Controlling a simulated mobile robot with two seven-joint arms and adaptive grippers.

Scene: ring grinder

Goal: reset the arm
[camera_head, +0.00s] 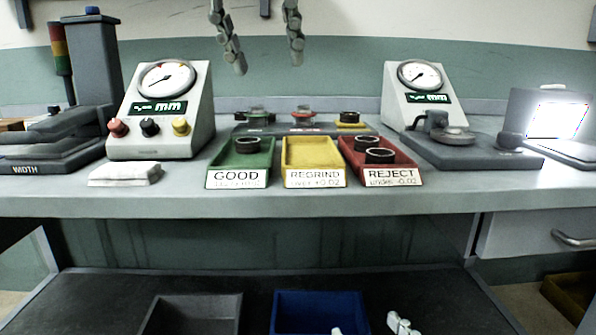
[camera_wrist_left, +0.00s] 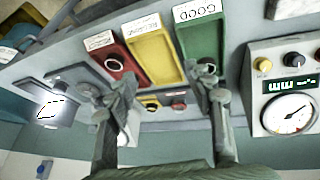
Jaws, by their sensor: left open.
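My left gripper (camera_head: 268,58) hangs at the top of the head view, in front of the back wall. Its two fingers are apart and nothing is between them. In the left wrist view the open fingers (camera_wrist_left: 153,90) frame the trays, which appear upside down. Two pale jointed pieces at the bottom edge of the head view look like the fingertips of my right gripper (camera_head: 368,327), mostly out of frame. Whether it is open is unclear. The green GOOD tray (camera_head: 262,165) holds one dark ring, the yellow REGRIND tray (camera_head: 313,160) looks empty, and the red REJECT tray (camera_head: 408,160) holds two.
A dial gauge (camera_head: 165,100) stands left behind a white cloth (camera_head: 125,173). Another dial gauge (camera_head: 415,95) stands right, near a measuring stand (camera_head: 470,150) and bright screen (camera_head: 555,118). A grey bin (camera_head: 190,312) and blue bin (camera_head: 318,312) sit on the lower shelf.

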